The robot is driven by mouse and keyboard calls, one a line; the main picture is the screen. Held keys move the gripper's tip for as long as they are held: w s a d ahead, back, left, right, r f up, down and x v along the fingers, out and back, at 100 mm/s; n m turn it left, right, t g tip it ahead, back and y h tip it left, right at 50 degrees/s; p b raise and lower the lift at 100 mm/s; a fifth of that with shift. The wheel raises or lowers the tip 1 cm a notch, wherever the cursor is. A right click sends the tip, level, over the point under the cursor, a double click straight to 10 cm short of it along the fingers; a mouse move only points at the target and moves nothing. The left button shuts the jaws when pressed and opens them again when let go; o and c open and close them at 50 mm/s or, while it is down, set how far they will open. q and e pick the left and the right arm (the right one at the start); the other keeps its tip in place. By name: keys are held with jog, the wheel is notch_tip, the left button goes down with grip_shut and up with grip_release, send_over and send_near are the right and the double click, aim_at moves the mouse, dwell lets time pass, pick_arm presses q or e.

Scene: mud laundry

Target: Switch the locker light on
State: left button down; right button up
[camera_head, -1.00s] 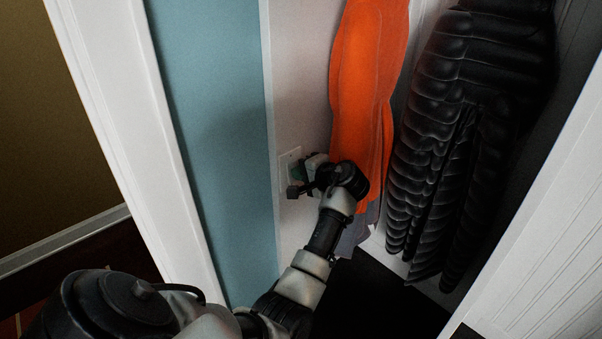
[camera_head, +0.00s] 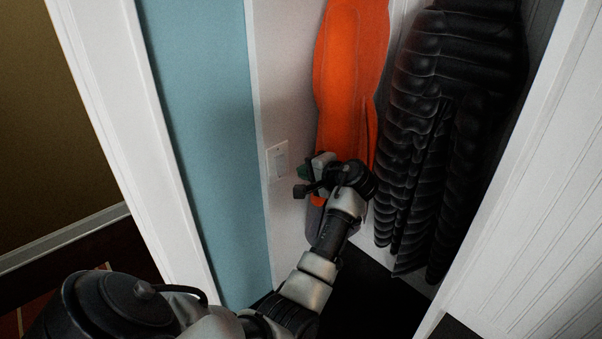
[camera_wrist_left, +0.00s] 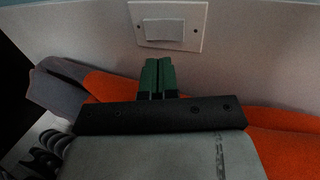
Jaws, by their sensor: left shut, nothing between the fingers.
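The light switch, a white rocker on a pale plate, is on the locker's left inner wall in the head view (camera_head: 279,161). It also shows at the top of the left wrist view (camera_wrist_left: 168,27). My left gripper (camera_head: 302,172) is just right of the plate in the head view, in front of the orange garment. In the left wrist view its green fingertips (camera_wrist_left: 158,76) are together with nothing between them. They point toward the switch, with a visible gap below the plate. My right gripper is in neither view.
An orange garment (camera_head: 348,75) hangs right behind my left wrist. A black quilted coat (camera_head: 440,110) hangs farther right. A white panelled side (camera_head: 545,210) bounds the right, and a blue wall strip (camera_head: 205,130) and white trim (camera_head: 135,130) bound the left.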

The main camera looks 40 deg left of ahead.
pick_arm(q)
jog(key=b+v, duration=0.2)
jog(key=v, duration=0.4)
jog(key=shift+r, duration=0.3)
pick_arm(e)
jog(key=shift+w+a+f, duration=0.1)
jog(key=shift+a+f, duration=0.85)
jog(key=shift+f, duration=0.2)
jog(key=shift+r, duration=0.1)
